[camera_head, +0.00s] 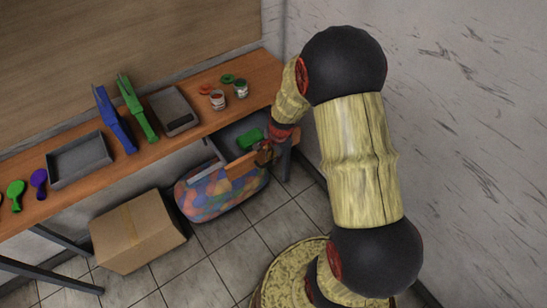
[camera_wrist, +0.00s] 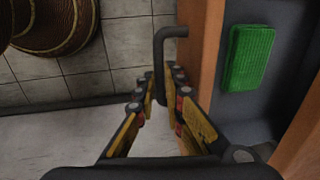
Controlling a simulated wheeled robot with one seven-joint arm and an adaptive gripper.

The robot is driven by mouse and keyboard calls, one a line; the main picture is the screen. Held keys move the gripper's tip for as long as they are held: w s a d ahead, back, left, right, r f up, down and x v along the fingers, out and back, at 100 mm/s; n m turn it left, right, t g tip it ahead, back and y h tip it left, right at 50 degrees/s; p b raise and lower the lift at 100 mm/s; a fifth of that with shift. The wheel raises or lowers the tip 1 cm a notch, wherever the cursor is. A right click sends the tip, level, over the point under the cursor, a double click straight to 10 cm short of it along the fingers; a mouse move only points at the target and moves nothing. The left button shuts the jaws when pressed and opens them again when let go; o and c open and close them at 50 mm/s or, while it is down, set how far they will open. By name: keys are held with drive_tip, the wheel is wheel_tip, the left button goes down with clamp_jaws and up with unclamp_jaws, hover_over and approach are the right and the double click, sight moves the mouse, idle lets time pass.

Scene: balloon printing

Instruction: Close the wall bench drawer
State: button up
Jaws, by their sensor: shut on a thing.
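The wall bench (camera_head: 256,76) has an orange-brown top. Its drawer (camera_head: 241,167) is pulled out below the right part of the top, with a grey inside and an orange-brown front. A green block (camera_head: 250,138) lies in the drawer; it also shows in the wrist view (camera_wrist: 251,58). The dark bent handle (camera_wrist: 171,32) stands out from the drawer front (camera_wrist: 204,50). My gripper (camera_wrist: 161,84) is shut on the handle, one finger on each side. In the head view my gripper (camera_head: 264,154) is at the right part of the drawer front.
A colourful patterned bag (camera_head: 215,196) sits on the floor under the drawer, with a cardboard box (camera_head: 137,230) to its left. Trays, blue and green tools and small jars stand on the bench top. A scratched grey wall (camera_head: 470,110) is on the right.

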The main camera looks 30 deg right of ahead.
sight(252, 136)
drive_tip(key=shift+w, duration=0.1)
clamp_jaws()
drive_tip(key=w+p, duration=0.1)
drive_tip(key=w, duration=0.8)
drive_tip(key=w+p, duration=0.1)
drive_tip(key=w, duration=0.4)
drive_tip(key=shift+w+a+p, duration=0.2)
drive_tip(key=shift+a+p, duration=0.05)
drive_tip(key=shift+p, duration=0.05)
drive_tip(key=o, duration=0.7)
unclamp_jaws()
drive_tip(key=shift+o, duration=0.2)
wheel_tip(252, 136, up, 12)
drive_tip(key=s, duration=0.2)
drive_tip(key=shift+s+f, duration=0.1)
drive_tip(key=shift+f, duration=0.05)
